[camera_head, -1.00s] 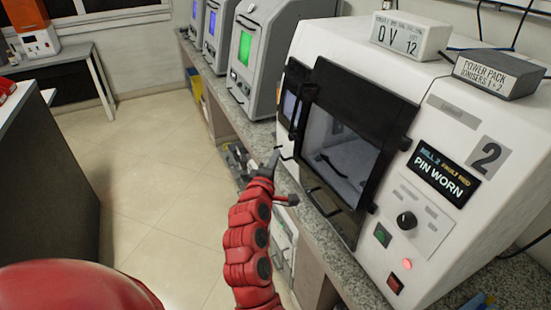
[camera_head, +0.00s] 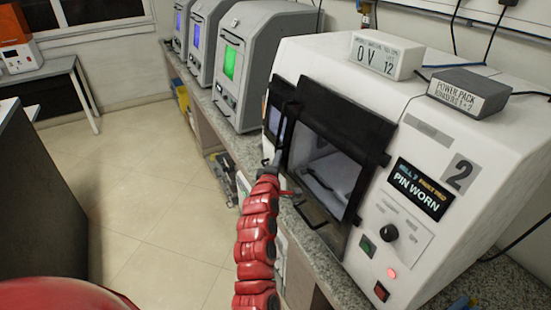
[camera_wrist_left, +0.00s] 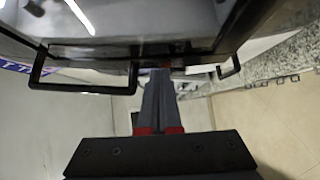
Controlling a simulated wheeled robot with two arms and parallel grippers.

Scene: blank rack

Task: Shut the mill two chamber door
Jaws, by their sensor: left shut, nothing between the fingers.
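Mill two (camera_head: 440,130) is the white machine at right in the head view, marked 2, with a display reading "MILL 2 FAULT RED PIN WORN". Its chamber door (camera_head: 332,120) has a black frame and a dark window; a bar handle (camera_head: 308,216) shows at its lower edge. I cannot tell how far it stands from the chamber. My left gripper (camera_head: 276,157) is shut and empty, at the door's left edge. In the left wrist view the closed fingers (camera_wrist_left: 160,75) reach the dark lower frame (camera_wrist_left: 190,48), between two black handles; contact is unclear. My right gripper is not in view.
Grey machines with lit screens (camera_head: 232,62) stand left of the mill on a speckled counter (camera_head: 243,148). A white box (camera_head: 385,55) and a grey power pack (camera_head: 468,92) sit on the mill. The tiled floor (camera_head: 150,190) is clear.

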